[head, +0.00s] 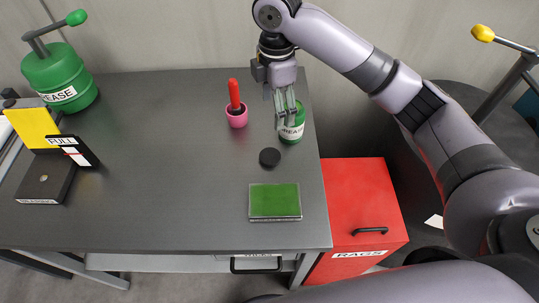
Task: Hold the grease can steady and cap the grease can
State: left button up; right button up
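A small green can (293,134) with a white label stands upright near the right edge of the grey table. A black round cap (269,157) lies on the table, apart from the can and a little to its front left. My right gripper (287,120) points down at the can. Its fingers overlap the can's upper left part in the picture and hide some of its top. I cannot tell whether they touch or grip it. My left gripper is not in view.
A pink cup (236,119) with a red-handled tool stands left of the can. A green pad (275,201) lies in front. A large green grease container (62,80) and a black box (46,178) are at left. A red rags cabinet (362,205) stands right. The table's middle is clear.

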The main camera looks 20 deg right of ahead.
notch_tip(320, 180, down, 7)
jog(key=p, duration=0.2)
send_over(272, 155)
jog(key=f, duration=0.4)
jog(key=shift+d+f, duration=0.15)
jog(key=shift+d, duration=0.1)
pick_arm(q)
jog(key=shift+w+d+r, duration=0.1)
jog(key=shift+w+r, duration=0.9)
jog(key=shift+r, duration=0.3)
pick_arm(e)
jog(key=shift+f, duration=0.5)
jog(key=f, duration=0.1)
jog(key=f+p, duration=0.1)
jog(key=f, duration=0.1)
jog(key=f+p, duration=0.1)
jog(key=shift+s+a+f, duration=0.1)
jog(key=shift+a+f, duration=0.2)
jog(key=shift+f, duration=0.3)
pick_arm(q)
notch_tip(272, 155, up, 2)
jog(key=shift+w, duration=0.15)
pick_arm(e)
jog(key=c, duration=1)
